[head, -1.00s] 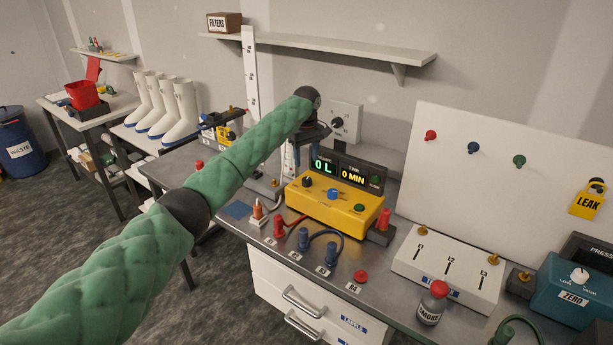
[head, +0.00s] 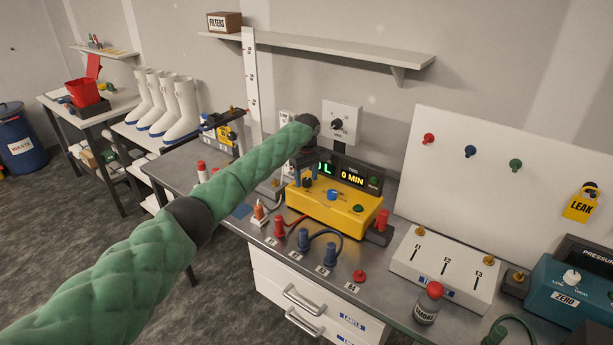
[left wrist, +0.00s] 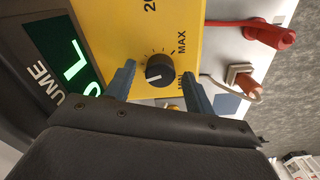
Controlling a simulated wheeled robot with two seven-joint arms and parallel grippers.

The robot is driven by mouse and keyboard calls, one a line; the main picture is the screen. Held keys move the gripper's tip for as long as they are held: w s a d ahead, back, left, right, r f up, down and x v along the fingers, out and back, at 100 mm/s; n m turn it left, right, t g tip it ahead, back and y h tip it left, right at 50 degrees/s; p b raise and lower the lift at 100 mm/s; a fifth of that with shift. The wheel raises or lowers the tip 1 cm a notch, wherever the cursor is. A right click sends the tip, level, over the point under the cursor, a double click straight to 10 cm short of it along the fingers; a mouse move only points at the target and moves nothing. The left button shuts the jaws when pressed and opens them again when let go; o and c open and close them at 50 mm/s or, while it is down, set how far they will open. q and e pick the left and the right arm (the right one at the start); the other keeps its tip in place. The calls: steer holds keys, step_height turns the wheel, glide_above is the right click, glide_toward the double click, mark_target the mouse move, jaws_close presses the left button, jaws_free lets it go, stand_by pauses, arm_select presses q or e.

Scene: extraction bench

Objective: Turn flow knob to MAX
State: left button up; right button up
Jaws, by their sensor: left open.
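The yellow pump box (head: 335,210) stands on the steel bench, with a lit display on top. Its black round knob (left wrist: 159,70) sits between MIN and MAX labels (left wrist: 182,43) in the left wrist view. In the head view, my left gripper (head: 303,178) is over the left end of the pump's front and partly hides the display.
A blue knob (head: 332,195) and a green button (head: 358,208) share the pump's face. Red and blue plugs (head: 303,239) with cables stand in front of it. A white switch box (head: 445,270) and a smoke bottle (head: 428,303) are to the right.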

arm_select(q)
steer(key=c, duration=1)
